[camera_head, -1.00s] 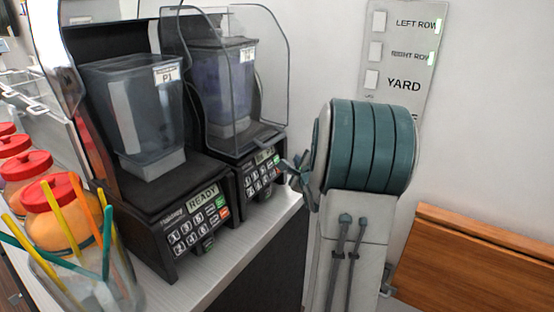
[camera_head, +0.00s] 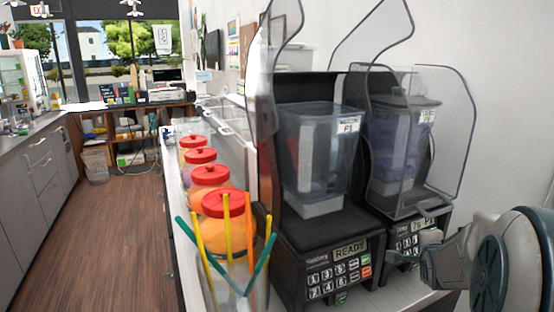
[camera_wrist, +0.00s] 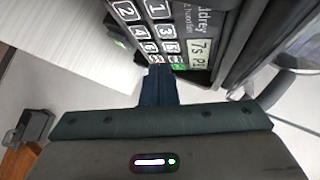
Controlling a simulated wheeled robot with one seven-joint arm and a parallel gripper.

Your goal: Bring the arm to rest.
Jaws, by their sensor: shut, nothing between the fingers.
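My gripper (camera_head: 428,262) is at the lower right of the head view, in front of the control panel of the right blender (camera_head: 405,150). My arm comes in from the right edge. In the wrist view my gripper (camera_wrist: 158,72) has its dark fingers together with nothing between them. The fingertips overlap the bottom of the right blender's keypad (camera_wrist: 150,35). I cannot tell whether they touch it.
The left blender (camera_head: 318,160) stands beside the right one, its display reading READY. A clear cup of coloured straws (camera_head: 235,290) and several red-lidded jars (camera_head: 226,203) line the counter on the left. The wood floor aisle (camera_head: 95,235) is clear.

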